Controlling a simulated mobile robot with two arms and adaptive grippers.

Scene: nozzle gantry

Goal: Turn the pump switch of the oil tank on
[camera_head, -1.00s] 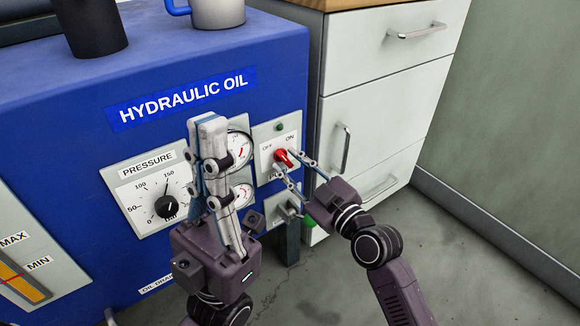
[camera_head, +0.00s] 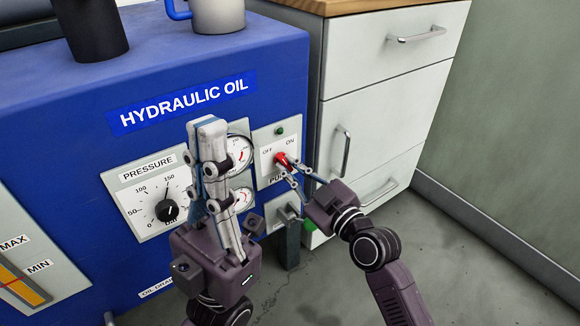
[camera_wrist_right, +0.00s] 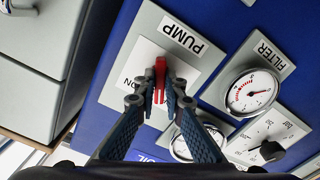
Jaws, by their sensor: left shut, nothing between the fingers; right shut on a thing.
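The red pump switch (camera_head: 282,158) sits on a pale panel (camera_head: 264,141) marked OFF and ON, at the right of the blue oil tank (camera_head: 270,62). My right gripper (camera_head: 287,172) is shut on the switch. In the right wrist view the red switch (camera_wrist_right: 160,68) stands upright in the picture between my right fingertips (camera_wrist_right: 160,97), with the ON label partly hidden at its left. The exact angle of the switch is hard to tell. My left gripper (camera_head: 207,124) is shut and empty, pointing up in front of the tank, covering part of the gauges.
A pressure dial (camera_head: 167,210) is left of my left gripper. A gauge (camera_head: 241,148) is close to the switch panel. A grey drawer cabinet (camera_head: 375,110) stands right of the tank. A black cup (camera_head: 92,32) and a mug (camera_head: 218,14) stand on top.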

